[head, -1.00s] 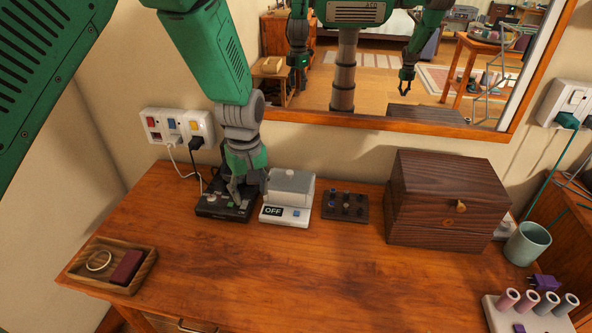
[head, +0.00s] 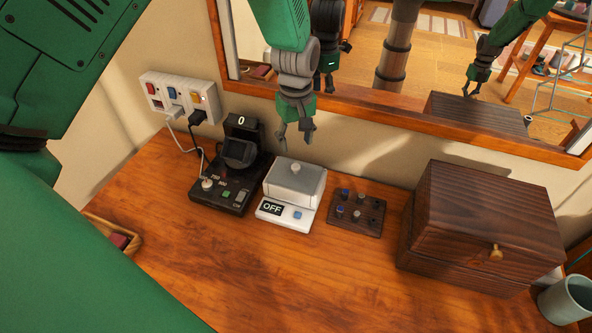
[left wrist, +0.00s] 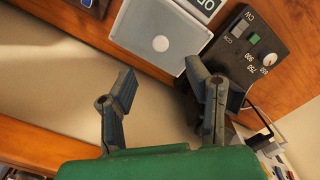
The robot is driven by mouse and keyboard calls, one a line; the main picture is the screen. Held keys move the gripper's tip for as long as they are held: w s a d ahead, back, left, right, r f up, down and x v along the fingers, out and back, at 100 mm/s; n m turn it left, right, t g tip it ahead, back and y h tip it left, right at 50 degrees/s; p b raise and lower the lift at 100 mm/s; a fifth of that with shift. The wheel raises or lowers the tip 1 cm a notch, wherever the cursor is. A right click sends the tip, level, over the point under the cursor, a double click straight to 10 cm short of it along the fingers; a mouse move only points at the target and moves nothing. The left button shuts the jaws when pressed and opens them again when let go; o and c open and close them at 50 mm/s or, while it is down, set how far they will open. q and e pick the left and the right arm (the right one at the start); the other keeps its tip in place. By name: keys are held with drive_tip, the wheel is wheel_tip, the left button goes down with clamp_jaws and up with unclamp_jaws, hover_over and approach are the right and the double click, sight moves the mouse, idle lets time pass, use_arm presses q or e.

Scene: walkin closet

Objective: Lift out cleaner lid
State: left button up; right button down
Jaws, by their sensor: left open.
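The cleaner (head: 270,212) is a small white box with an "OFF" display and a blue button on its front. Its pale grey lid (head: 306,186) has a round knob on top and sits on the cleaner. My left gripper (head: 294,139) is open and empty, fingers pointing down, above and behind the lid in the head view. In the left wrist view the lid (left wrist: 145,30) lies beyond the open fingers (left wrist: 160,92), apart from them. My right gripper is not directly in view.
A black device (head: 225,193) with knobs and a "0" display stands left of the cleaner. To its right are a dark peg board (head: 356,213) and a wooden box (head: 475,220). A mirror frame (head: 400,120) runs behind. The front tabletop is clear.

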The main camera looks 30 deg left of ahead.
sight(296, 166)
use_arm(q)
drive_tip(key=f, duration=0.3)
drive_tip(key=shift+w+d+f, duration=0.15)
drive_tip(key=shift+w+f, duration=0.05)
drive_tip(key=shift+w, duration=0.15)
drive_tip(key=shift+d+f, duration=0.2)
drive_tip(key=shift+f, duration=0.2)
drive_tip(key=shift+s+f, duration=0.25)
drive_tip(key=shift+f, duration=0.1)
drive_tip(key=f, duration=0.2)
drive_tip(key=f+p, duration=0.1)
drive_tip(key=shift+s+a+f, duration=0.1)
drive_tip(key=shift+a+f, duration=0.15)
drive_tip(key=shift+f, duration=0.05)
drive_tip(key=shift+a+f, duration=0.25)
drive_tip(key=shift+f, duration=0.15)
drive_tip(key=shift+d, duration=0.1)
drive_tip(key=c, duration=0.8)
drive_tip(key=shift+d+r, duration=0.1)
drive_tip(key=shift+d, duration=0.05)
clamp_jaws()
